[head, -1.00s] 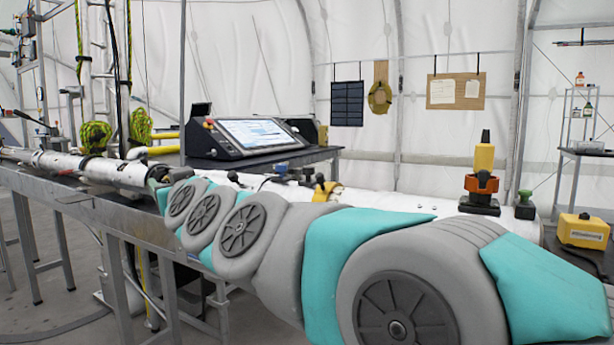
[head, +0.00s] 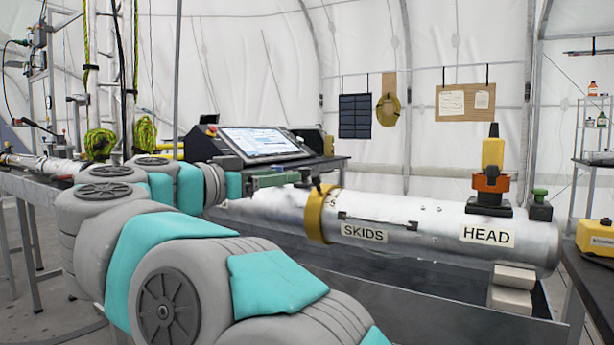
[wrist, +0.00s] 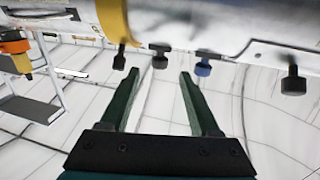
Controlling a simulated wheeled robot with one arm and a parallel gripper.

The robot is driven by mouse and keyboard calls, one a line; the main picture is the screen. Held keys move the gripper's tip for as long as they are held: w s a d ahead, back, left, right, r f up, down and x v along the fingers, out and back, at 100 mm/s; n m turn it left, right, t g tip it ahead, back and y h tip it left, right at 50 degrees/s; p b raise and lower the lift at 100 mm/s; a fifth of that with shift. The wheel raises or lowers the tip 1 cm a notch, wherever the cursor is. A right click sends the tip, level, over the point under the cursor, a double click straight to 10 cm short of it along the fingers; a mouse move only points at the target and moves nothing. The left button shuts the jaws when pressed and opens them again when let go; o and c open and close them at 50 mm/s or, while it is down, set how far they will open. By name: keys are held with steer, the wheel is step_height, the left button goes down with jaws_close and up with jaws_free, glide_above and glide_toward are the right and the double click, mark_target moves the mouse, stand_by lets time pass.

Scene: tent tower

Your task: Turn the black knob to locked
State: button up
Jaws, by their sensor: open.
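My gripper (head: 298,179) has dark green fingers, held over the silver tube (head: 385,222) left of its gold collar (head: 322,215). In the wrist view, where the tube is at the top, my gripper (wrist: 158,76) is open and empty. A short black knob (wrist: 160,56) is just beyond and between the fingertips, apparently not gripped. Another black knob (wrist: 120,58) is beside the collar, and a larger black knob (wrist: 293,82) is at the right. A black knob (head: 318,183) also shows by the collar in the head view. No lock marking is legible.
A blue knob (wrist: 203,66) is close to the right fingertip. An orange and yellow device (head: 491,170) and a green knob (head: 540,197) stand on the tube's right end. A console screen (head: 265,141) is behind my gripper.

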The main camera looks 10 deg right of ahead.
mark_target(304, 173)
steer(key=x, duration=0.7)
steer(key=shift+w+d, duration=0.15)
steer(key=shift+d, duration=0.1)
jaws_close()
stand_by(0.3)
